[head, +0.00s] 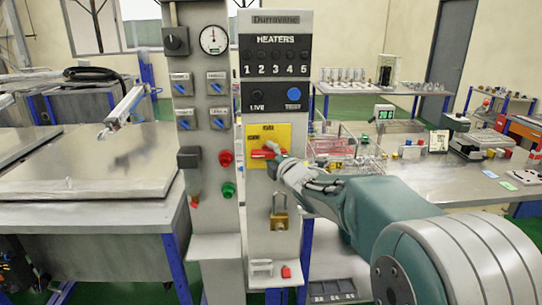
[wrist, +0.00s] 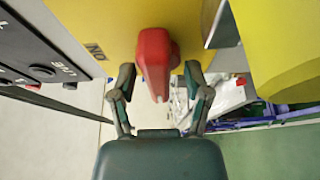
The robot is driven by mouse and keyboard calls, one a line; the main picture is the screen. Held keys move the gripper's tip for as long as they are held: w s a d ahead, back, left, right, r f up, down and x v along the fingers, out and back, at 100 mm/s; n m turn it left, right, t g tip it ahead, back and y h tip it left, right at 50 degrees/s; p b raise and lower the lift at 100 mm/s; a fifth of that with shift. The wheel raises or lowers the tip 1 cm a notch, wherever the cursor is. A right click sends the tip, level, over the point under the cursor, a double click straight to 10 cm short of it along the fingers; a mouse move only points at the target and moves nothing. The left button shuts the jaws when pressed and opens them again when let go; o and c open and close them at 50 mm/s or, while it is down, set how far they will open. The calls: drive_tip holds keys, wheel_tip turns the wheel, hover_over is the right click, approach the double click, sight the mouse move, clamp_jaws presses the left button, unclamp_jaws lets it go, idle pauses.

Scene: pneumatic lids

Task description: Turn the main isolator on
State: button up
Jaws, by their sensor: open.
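The main isolator is a yellow plate (head: 283,132) with a red handle (head: 260,153) on the grey Durrovane panel, below the heater switches. In the head view the handle lies roughly level, partly hidden by my gripper (head: 274,151). In the wrist view the red handle (wrist: 154,55) stands out from the yellow plate (wrist: 112,20), beside an "ON" label (wrist: 96,51) seen upside down. My gripper (wrist: 160,75) is open, one finger on each side of the handle. Gaps show on both sides; I cannot tell whether the tips touch the plate.
A brass padlock (head: 279,216) hangs below the isolator. A blue TEST button (head: 293,95) sits above it. A narrow panel with red (head: 225,158) and green (head: 228,190) buttons stands close on the left. A cluttered bench (head: 430,178) stands behind my arm on the right.

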drive_tip(key=c, duration=0.8)
drive_tip(key=shift+o, duration=0.2)
